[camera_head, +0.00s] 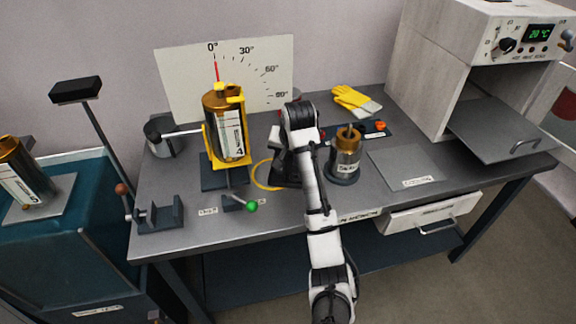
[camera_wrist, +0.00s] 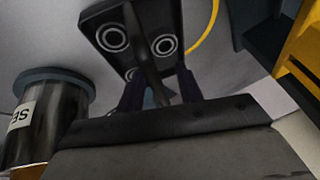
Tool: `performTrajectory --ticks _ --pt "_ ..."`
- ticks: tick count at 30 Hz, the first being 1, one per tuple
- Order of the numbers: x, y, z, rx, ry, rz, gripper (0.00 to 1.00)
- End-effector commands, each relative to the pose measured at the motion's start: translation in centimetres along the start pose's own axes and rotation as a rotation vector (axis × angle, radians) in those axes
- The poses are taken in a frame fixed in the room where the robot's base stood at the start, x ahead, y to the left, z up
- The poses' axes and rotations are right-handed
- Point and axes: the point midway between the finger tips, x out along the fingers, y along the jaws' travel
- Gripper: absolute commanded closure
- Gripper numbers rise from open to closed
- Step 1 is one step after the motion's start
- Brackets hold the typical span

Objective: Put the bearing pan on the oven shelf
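The bearing pan (camera_wrist: 97,15) is a dark tray with pale bearing rings, at the top of the wrist view. In the head view the pan (camera_head: 284,178) is a dark shape on the bench, largely hidden by my arm. My gripper (camera_wrist: 160,78) has its two fingers apart, either side of the pan's narrow dark handle (camera_wrist: 143,55), with gaps showing beside it. Contact with the handle is not visible. The oven (camera_head: 425,75) stands at the right of the bench with its door (camera_head: 503,130) folded down. Its shelf cannot be made out clearly.
A metal canister with a brass top (camera_head: 346,160) stands close right of my arm. A yellow pump stand (camera_head: 227,135) is on the left. Yellow gloves (camera_head: 352,99) lie behind. A grey plate (camera_head: 404,165) lies before the oven; a drawer (camera_head: 430,213) is partly open.

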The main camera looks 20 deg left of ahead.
Motion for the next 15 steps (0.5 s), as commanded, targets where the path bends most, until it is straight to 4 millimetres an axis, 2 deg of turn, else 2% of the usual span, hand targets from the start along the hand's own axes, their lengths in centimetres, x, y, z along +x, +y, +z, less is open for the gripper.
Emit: performTrajectory --ticks 3,9,15 --pt "0.69 0.02 0.05 0.000 -0.001 0.000 0.64" --pt "0.73 0.01 0.05 0.000 0.000 0.000 0.64" --pt "0.70 0.01 0.04 0.000 0.000 0.000 0.90"
